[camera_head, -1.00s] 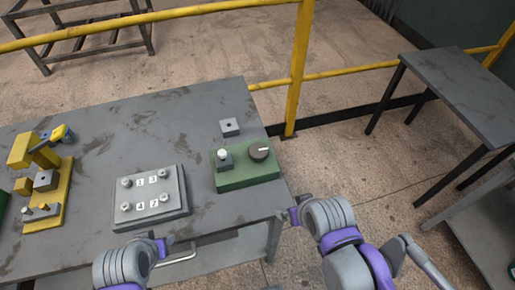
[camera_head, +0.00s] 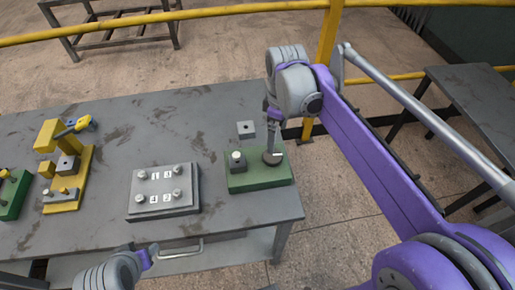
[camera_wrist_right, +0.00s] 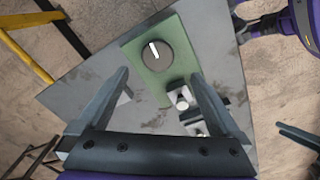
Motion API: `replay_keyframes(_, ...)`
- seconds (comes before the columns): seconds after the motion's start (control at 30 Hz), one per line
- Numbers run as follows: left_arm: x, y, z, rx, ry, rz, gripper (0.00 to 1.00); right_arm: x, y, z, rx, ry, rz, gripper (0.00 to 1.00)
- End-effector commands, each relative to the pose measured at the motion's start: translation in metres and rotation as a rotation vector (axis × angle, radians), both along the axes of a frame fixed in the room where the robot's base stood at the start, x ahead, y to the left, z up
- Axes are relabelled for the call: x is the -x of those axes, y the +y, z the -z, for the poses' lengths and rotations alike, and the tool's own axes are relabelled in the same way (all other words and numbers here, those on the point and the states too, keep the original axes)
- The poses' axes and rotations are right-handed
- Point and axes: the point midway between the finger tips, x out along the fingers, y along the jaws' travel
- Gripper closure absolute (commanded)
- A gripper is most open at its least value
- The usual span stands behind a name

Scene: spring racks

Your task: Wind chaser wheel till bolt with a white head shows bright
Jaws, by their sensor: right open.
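A green base (camera_head: 258,181) sits at the right end of the grey table. It carries a dark round wheel (camera_head: 272,158) with a white pointer mark; the wheel also shows in the right wrist view (camera_wrist_right: 163,68). Beside it is a small block with a white-headed bolt (camera_head: 237,155), pale in both views (camera_wrist_right: 182,103). My right gripper (camera_head: 272,146) points down over the wheel. In the right wrist view its open fingers (camera_wrist_right: 160,76) are empty, with the wheel beyond and between their tips; contact cannot be told. My left gripper (camera_head: 150,256) is at the table's front edge, its jaws unclear.
A grey panel (camera_head: 135,205) with numbered bolts lies left of the green base. A small grey block (camera_head: 245,129) with a hole sits behind it. A yellow fixture (camera_head: 64,204) stands farther left. A yellow rail (camera_head: 210,15) runs behind the table (camera_head: 120,120).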

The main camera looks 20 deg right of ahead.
Motion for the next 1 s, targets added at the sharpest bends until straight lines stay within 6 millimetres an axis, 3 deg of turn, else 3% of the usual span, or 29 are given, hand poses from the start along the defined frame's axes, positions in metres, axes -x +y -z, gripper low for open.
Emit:
replay_keyframes(0.17, 0.000, 0.000, -0.001, 0.000, 0.000, 0.000, 0.50, -0.009, -0.006, -0.001, -0.004, 0.030, -0.050, 0.00)
replay_keyframes(0.7, 0.003, 0.000, 0.008, 0.000, 0.005, 0.000, 0.50, -0.008, -0.005, 0.088, -0.004, 0.028, -0.051, 0.00)
replay_keyframes(1.0, 0.003, 0.000, 0.009, 0.000, 0.006, 0.000, 0.50, -0.008, -0.005, 0.104, -0.004, 0.028, -0.050, 0.00)
